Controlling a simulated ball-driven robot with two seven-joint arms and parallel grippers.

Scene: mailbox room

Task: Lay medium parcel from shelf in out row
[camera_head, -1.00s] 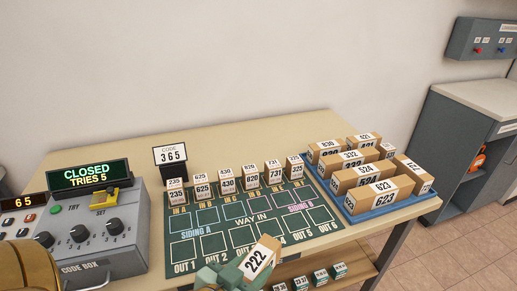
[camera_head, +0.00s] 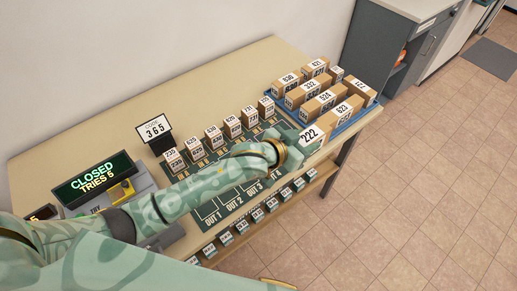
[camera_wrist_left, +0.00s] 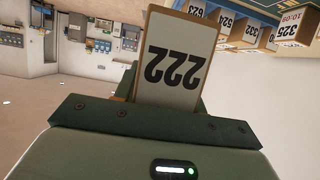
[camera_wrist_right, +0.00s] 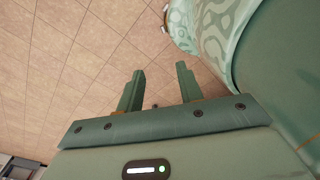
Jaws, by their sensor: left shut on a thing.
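My left gripper (camera_head: 292,142) is shut on a brown parcel (camera_head: 312,135) with a white label 222. The parcel also shows upside down in the left wrist view (camera_wrist_left: 180,62). In the head view it appears over the right end of the green mat (camera_head: 198,213); its height above it is unclear. The out row runs along the mat's front edge; OUT 1, OUT 2 and OUT 3 are readable and look empty. My left arm and gripper hide the rest of the row and most of the middle. My right gripper (camera_wrist_right: 158,88) is open and empty above the floor.
Several small numbered boxes (camera_head: 213,138) stand along the mat's back. A blue tray (camera_head: 345,127) of larger parcels stands at the right. A lower shelf (camera_head: 312,178) holds small numbered boxes. The code box display (camera_head: 95,178) reads CLOSED, TRIES 5.

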